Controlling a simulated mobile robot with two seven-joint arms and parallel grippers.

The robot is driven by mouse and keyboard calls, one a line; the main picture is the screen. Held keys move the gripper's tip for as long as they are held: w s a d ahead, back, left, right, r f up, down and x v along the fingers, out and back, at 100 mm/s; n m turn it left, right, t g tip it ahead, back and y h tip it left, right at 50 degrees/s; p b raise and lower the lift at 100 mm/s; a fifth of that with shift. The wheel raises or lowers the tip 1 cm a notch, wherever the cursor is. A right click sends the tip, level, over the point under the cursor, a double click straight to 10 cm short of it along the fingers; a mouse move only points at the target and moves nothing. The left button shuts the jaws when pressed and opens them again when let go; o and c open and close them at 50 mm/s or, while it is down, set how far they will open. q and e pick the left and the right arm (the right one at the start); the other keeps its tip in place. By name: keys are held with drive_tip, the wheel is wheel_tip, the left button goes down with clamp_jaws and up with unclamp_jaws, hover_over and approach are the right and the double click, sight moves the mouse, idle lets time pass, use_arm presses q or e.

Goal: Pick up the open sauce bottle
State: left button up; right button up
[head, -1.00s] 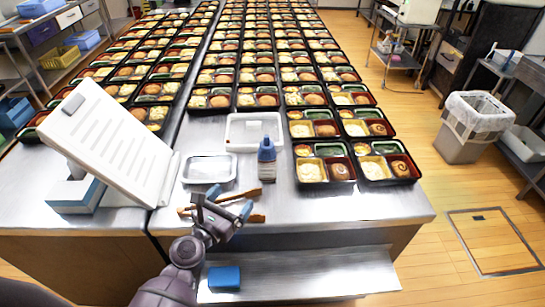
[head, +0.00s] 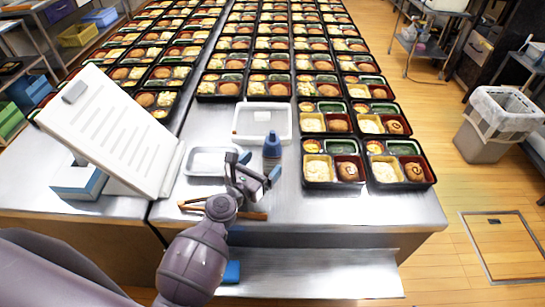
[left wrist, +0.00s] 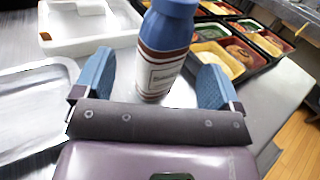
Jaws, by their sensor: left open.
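The sauce bottle (head: 272,147) stands upright on the steel table, just left of the nearest bento trays. It is blue on top with a pale, brown-banded label. My left gripper (head: 258,168) is open, with its blue fingers directed at the bottle from the near side. In the left wrist view the bottle (left wrist: 163,55) stands beyond and between the two open fingers (left wrist: 155,85), and its top is cut off by the frame. Whether the fingers touch it cannot be told. My right gripper is not in view.
A white tray (head: 237,136) stands behind the bottle and a metal tray (head: 188,162) to its left. Wooden utensils (head: 254,215) lie at the table's front edge. Rows of bento trays (head: 345,158) fill the right and back. A tilted white board (head: 90,115) stands at left.

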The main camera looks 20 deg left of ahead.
sight(267, 159)
use_arm(q)
drive_tip(key=shift+x, duration=2.5)
drive_tip(key=shift+d, duration=0.15)
drive_tip(key=c, duration=0.7)
